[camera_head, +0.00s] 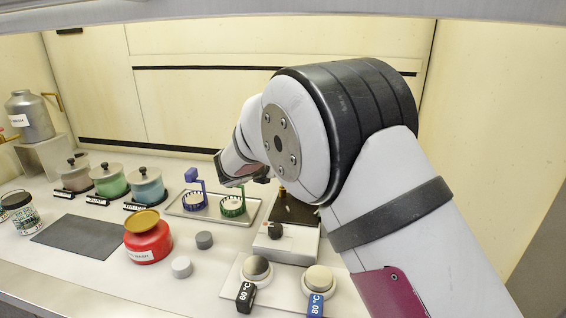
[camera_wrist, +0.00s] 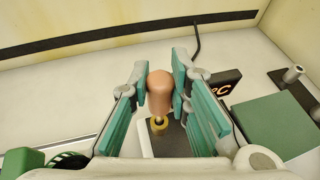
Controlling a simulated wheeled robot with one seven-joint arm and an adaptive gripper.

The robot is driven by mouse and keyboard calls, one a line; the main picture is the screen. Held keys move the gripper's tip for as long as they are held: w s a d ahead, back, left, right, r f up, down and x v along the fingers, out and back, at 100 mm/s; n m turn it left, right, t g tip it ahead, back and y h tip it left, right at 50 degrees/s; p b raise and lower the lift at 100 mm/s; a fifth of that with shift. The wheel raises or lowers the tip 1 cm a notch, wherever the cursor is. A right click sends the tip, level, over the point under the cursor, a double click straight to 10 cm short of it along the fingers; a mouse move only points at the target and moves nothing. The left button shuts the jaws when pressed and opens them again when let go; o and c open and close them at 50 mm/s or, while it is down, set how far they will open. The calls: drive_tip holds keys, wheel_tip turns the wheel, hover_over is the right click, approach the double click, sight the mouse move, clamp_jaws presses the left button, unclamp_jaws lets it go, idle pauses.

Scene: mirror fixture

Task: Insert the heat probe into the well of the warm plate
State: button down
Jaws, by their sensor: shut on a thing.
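In the wrist view, a copper-coloured rounded handle (camera_wrist: 160,88), seemingly the heat probe's, is held between the teal pads of my gripper (camera_wrist: 160,78). A small brass ring (camera_wrist: 158,124) shows just below the handle, above a dark surface; whether it belongs to the probe or the well, I cannot tell. The probe's tip is hidden. In the head view, the warm plate (camera_head: 288,244) has a pale body, a black knob and a dark top. A small brass piece (camera_head: 282,189) shows near its back. My arm hides most of the gripper and part of the plate there.
A tray (camera_head: 247,220) with blue and green holders stands left of the plate. A red jar (camera_head: 148,240), grey pucks and a dark mat (camera_head: 80,236) lie further left. Round pads with 60 °C (camera_head: 245,297) and 80 °C (camera_head: 315,304) labels stand in front.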

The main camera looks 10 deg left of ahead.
drive_tip(key=shift+f, duration=0.3)
drive_tip(key=c, duration=1.4)
unclamp_jaws()
drive_tip(key=v, duration=1.2)
drive_tip(key=shift+a, duration=0.1)
drive_tip(key=shift+s+f, duration=0.1)
